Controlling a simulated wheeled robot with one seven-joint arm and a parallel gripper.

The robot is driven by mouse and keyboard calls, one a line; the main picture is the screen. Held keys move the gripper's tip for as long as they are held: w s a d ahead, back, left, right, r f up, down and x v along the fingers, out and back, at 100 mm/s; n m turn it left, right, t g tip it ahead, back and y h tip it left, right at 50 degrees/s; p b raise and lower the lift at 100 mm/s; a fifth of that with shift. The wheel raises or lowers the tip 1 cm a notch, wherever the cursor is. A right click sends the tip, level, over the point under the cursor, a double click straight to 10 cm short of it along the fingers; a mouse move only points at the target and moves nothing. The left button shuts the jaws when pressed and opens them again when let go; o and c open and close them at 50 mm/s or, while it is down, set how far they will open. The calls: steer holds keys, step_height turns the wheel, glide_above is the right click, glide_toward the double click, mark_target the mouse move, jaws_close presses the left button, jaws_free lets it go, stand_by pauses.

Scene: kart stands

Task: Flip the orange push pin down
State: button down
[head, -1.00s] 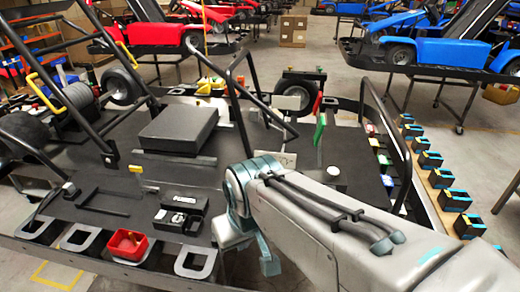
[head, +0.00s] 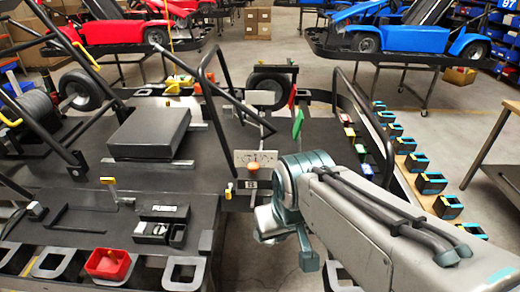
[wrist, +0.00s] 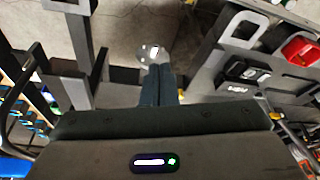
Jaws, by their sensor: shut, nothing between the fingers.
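A small orange knob (head: 252,167), which looks like the orange push pin, sits in front of a white plate at the right edge of the dark kart stand. I cannot tell whether the pin is up or down. My gripper (wrist: 158,68) shows in the wrist view, shut and empty, over bare floor beside the stand's dark bars. In the head view my arm reaches in from the lower right, right of the knob, and the fingers cannot be made out. I cannot make out the knob in the wrist view.
A black bar frame (head: 212,120) rises behind the knob. Several black-and-blue holders (head: 430,183) line the right side.

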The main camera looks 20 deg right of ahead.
steer(key=shift+a, duration=0.1)
step_height(320, 180, up, 17)
steer(key=m+h, duration=0.1)
steer(key=m, duration=0.3)
glide_above(253, 164)
steer(key=s+a, duration=0.1)
steer(key=s, duration=0.3)
steer(key=shift+w+r, duration=0.15)
steer(key=shift+w, duration=0.05)
steer(key=x, duration=0.4)
steer(key=p+x, duration=0.1)
steer(key=x, duration=0.3)
steer(key=s+x, duration=0.1)
steer(key=x, duration=0.3)
steer(key=shift+a+f, duration=0.1)
steer(key=shift+f, duration=0.4)
steer(key=shift+f+p, duration=0.3)
steer(key=shift+f, duration=0.35)
